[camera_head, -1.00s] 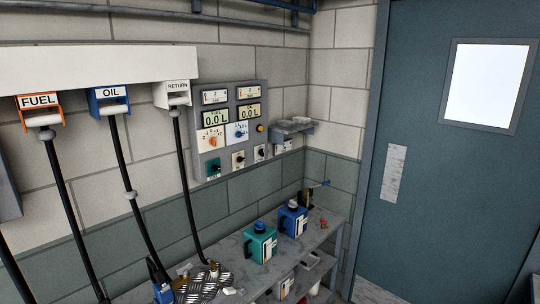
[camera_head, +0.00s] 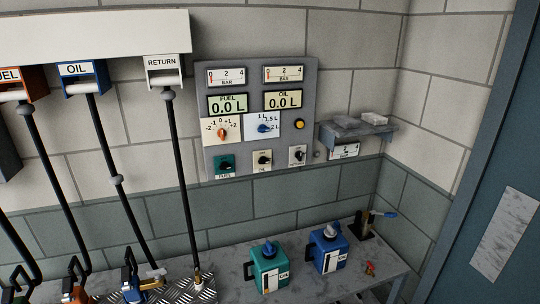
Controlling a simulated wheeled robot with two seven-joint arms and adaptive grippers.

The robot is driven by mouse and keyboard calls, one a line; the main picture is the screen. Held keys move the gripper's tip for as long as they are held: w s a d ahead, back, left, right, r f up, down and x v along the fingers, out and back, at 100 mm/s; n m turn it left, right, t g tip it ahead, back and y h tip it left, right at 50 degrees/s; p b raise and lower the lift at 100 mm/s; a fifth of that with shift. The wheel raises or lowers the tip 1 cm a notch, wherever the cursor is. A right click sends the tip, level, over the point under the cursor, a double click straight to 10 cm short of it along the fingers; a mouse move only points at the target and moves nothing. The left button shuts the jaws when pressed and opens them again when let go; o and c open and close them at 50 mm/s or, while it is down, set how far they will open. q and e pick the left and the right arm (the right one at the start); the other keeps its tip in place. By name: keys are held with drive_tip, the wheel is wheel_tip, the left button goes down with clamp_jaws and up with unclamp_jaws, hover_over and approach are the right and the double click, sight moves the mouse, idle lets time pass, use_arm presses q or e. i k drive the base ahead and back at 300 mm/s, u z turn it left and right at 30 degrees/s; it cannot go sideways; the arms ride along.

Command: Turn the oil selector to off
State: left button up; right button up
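A grey control panel (camera_head: 290,133) is on the wall at the centre. The blue oil selector knob (camera_head: 265,128) sits on a white plate marked 1 L, 1.5 L and 2 L in the panel's middle row. Its exact pointer direction is too small to tell. A black knob (camera_head: 263,160) with a plate reading OIL is in the bottom row, between a green FUEL knob (camera_head: 224,164) and another black knob (camera_head: 298,154). The orange fuel knob (camera_head: 222,130) is left of the blue one. The OIL display (camera_head: 283,99) reads 0.0 L. Neither of my grippers shows.
Fuel, oil (camera_head: 83,74) and return hoses hang at the left. A small shelf (camera_head: 358,132) juts out right of the panel.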

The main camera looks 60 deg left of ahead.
sight(262, 160)
drive_tip(key=u, duration=0.6)
drive_tip(key=i, duration=1.05)
drive_tip(key=u, duration=1.5)
drive_tip(key=i, duration=0.65)
drive_tip(key=u, duration=0.5)
